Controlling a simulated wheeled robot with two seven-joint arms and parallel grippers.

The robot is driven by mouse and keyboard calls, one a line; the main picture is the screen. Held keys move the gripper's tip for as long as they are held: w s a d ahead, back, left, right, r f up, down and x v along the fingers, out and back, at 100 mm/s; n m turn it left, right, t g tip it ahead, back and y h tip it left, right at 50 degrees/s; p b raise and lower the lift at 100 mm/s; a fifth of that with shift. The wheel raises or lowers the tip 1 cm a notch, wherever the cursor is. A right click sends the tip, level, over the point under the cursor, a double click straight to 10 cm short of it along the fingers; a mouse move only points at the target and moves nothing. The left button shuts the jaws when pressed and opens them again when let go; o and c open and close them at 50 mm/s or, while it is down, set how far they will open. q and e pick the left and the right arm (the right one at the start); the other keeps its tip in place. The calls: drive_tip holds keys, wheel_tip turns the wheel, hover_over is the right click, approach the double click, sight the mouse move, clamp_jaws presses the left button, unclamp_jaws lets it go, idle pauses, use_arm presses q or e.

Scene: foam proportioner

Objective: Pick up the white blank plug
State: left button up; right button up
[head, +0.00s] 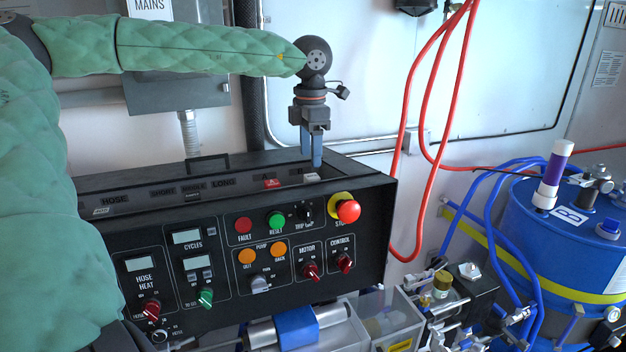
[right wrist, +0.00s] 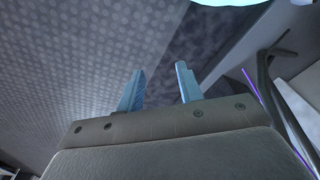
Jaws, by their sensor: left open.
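A small white piece (head: 311,177), which looks like the white blank plug, sits on the sloping top of the black control box, near its right end. My left gripper (head: 312,160) points straight down over it, with its blue fingers apart. The fingertips are just above or beside the white piece; I cannot tell whether they touch it. My right gripper (right wrist: 160,80) shows only in the right wrist view, with its two blue fingers apart and nothing between them.
The black control box (head: 235,222) carries knobs, lamps and a red stop button (head: 348,211). A red block (head: 272,183) sits left of the white piece. Red hoses (head: 402,130) hang to the right. A blue drum (head: 570,235) stands at far right.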

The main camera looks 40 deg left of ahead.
sight(312, 176)
use_arm(q)
drive_tip(key=shift+s+d+f+p, duration=0.15)
drive_tip(key=shift+d+f+p, duration=0.05)
drive_tip(key=shift+f+p, duration=0.35)
drive_tip(key=shift+a+f, duration=0.15)
drive_tip(key=shift+f, duration=0.45)
drive_tip(key=f+p, duration=0.3)
drive_tip(key=f, duration=0.1)
drive_tip(key=shift+w+f, duration=0.1)
drive_tip(key=shift+w, duration=0.1)
drive_tip(key=shift+f, duration=0.45)
use_arm(e)
drive_tip(key=s+d+f, duration=0.3)
drive_tip(key=f, duration=0.6)
drive_tip(key=shift+d+t, duration=0.15)
drive_tip(key=shift+t, duration=0.25)
use_arm(q)
drive_tip(key=c, duration=1.1)
use_arm(e)
drive_tip(key=shift+w+d, duration=0.1)
